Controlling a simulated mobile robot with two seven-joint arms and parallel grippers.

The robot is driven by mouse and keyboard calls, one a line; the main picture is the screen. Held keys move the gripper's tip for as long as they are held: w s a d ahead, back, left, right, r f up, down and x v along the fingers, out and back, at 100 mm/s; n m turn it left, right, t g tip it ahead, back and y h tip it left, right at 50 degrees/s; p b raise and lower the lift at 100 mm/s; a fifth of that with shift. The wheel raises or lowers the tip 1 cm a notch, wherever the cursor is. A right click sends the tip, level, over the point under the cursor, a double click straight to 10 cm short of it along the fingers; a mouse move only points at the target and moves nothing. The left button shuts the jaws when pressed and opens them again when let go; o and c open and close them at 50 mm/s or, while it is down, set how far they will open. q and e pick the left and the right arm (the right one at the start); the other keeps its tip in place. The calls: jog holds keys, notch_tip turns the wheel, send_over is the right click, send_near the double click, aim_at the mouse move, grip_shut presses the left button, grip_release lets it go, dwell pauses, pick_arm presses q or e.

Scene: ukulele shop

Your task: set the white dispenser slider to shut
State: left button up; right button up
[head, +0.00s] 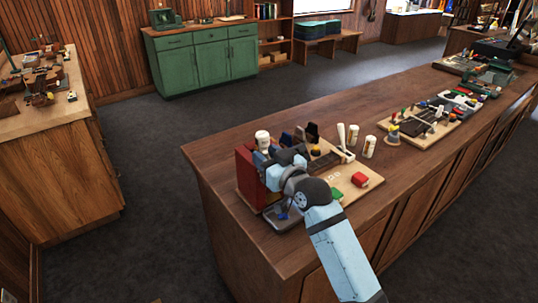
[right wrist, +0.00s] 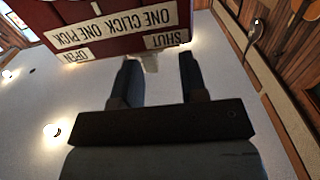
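The dispenser is a dark red box (head: 246,174) at the near left end of the wooden counter. In the right wrist view its front (right wrist: 110,12) appears upside down, with a SHUT label (right wrist: 168,41) at right and an OPEN label (right wrist: 77,56) at left. A pale tab (right wrist: 147,63), apparently the slider, shows below the box's edge, nearer SHUT than OPEN. My right gripper (right wrist: 158,60) is open, its dark fingers either side of the tab; contact is unclear. In the head view my arm covers much of the dispenser's front. My left gripper is not in view.
A grey tray (head: 287,219) lies by the dispenser. A white bottle (head: 262,139), a pale board (head: 352,180) with a red block (head: 360,179), and two white jars (head: 369,147) stand nearby. Further right are more boards with tools. The counter's left end is mostly bare.

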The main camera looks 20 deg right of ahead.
jog(key=shift+d, duration=0.1)
jog(key=shift+s+d, duration=0.1)
jog(key=shift+s+d+f, duration=0.1)
jog(key=shift+s+d, duration=0.05)
jog(key=shift+s, duration=0.2)
jog(key=b+v, duration=0.1)
jog(key=v, duration=1.1)
jog(key=shift+s+b, duration=0.35)
jog(key=shift+s, duration=0.05)
